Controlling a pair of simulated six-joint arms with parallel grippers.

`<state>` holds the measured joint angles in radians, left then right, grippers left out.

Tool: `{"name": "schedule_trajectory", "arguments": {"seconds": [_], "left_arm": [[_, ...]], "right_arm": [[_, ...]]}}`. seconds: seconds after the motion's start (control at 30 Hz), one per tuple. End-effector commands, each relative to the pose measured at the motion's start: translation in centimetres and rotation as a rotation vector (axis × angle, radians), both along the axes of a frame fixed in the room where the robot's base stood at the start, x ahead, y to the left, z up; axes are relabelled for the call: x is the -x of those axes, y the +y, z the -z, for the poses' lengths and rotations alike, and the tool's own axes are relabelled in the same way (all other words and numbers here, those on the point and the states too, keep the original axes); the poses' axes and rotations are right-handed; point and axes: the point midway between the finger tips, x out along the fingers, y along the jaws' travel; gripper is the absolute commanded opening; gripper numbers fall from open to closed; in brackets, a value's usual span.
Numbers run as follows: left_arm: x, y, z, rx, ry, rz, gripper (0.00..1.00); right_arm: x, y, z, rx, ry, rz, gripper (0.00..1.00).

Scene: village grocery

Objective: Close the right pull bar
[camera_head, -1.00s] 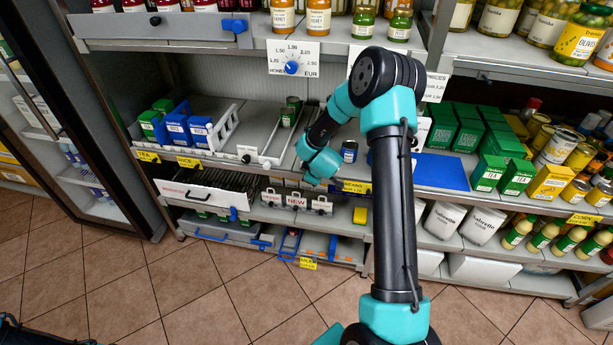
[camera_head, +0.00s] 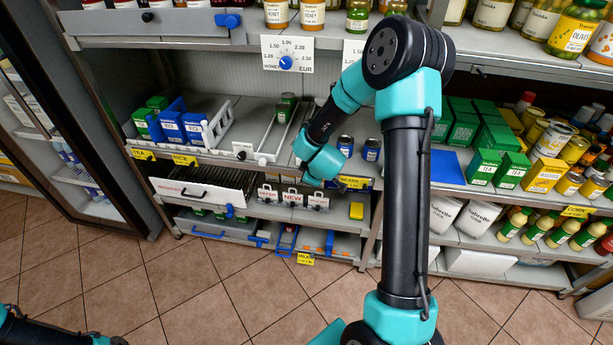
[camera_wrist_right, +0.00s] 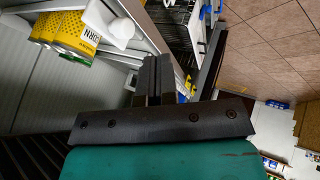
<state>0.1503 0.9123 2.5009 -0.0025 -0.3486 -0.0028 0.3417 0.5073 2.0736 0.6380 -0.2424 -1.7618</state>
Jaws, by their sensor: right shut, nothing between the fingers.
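Slim pull-out rails with round white knobs (camera_head: 262,161) stick out at the front of the middle shelf, left of my right arm. Lower down, a blue pull handle (camera_head: 287,240) and a blue upright bar (camera_head: 330,244) show at the bottom shelf. I cannot tell which of these is the right pull bar. My right gripper (camera_wrist_right: 152,75) is shut and empty; in the head view its fingers are mostly hidden behind my wrist, near the yellow BEANS tag (camera_head: 355,183). In the wrist view a white knob (camera_wrist_right: 116,32) lies left of the fingers, apart from them. My left gripper is not in view.
Yellow cans (camera_wrist_right: 67,35) are near the fingers in the wrist view. A blue mat (camera_head: 446,168) lies to the right. The tiled floor in front is clear.

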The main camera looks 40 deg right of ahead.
Motion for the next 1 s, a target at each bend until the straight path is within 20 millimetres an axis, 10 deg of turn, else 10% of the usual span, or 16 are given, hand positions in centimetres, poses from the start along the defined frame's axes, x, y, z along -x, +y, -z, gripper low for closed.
{"name": "schedule_trajectory", "arguments": {"seconds": [0.33, 1.0], "left_arm": [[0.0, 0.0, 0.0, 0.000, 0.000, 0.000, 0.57], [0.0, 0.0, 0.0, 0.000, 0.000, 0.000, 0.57]], "right_arm": [[2.2, 0.4, -3.0, 0.000, 0.000, 0.000, 0.00], [2.5, 0.9, -2.5, -0.017, 0.010, 0.006, 0.00]]}}
